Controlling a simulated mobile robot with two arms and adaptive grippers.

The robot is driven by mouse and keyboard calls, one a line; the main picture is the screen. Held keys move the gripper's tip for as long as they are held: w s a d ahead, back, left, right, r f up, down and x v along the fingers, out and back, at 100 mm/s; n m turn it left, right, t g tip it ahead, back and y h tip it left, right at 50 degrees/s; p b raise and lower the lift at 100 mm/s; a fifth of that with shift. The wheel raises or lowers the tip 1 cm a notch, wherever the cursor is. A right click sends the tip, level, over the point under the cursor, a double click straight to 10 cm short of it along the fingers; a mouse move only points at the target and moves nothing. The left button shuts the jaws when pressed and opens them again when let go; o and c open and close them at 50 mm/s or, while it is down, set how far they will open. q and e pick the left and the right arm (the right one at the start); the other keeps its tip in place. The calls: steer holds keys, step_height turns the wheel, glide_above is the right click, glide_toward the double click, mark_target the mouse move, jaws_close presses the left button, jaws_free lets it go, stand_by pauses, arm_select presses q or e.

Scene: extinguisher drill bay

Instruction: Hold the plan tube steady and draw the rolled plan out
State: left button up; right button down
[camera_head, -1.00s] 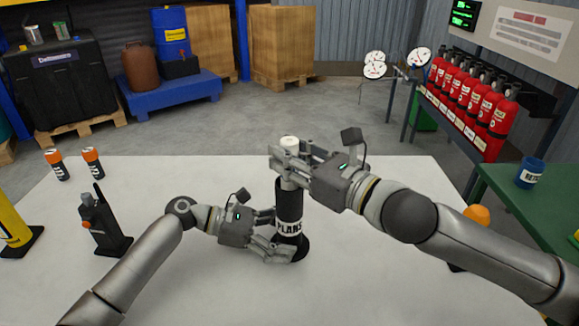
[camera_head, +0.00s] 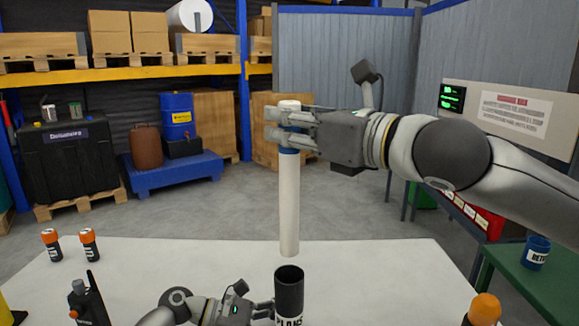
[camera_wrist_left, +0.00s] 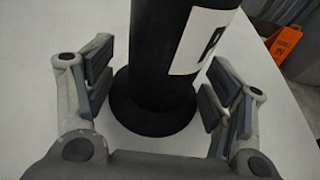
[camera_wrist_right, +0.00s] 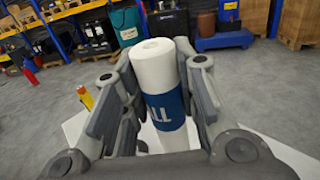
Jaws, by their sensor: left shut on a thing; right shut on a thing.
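The white rolled plan (camera_head: 289,205) hangs upright in the air, with a blue band near its top. Its lower end shows just above the open mouth of the black plan tube (camera_head: 289,290). My right gripper (camera_head: 285,130) is shut on the plan around the blue band; the right wrist view shows the plan (camera_wrist_right: 155,65) between the fingers. The tube stands upright on the white table, its lower part below the head view's edge. My left gripper (camera_head: 262,312) is shut on the tube, low down. The left wrist view shows the tube's dark body (camera_wrist_left: 160,50) and wide base between the fingers.
A black radio (camera_head: 88,308) and two orange-capped cylinders (camera_head: 50,245) (camera_head: 88,243) stand on the left of the white table (camera_head: 190,265). An orange-topped item (camera_head: 484,308) is at the right. A blue cup (camera_head: 536,252) stands on a green table (camera_head: 520,288).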

steer(key=shift+r, duration=2.75)
arm_select(q)
steer(key=o, duration=0.9)
steer(key=shift+c, duration=0.2)
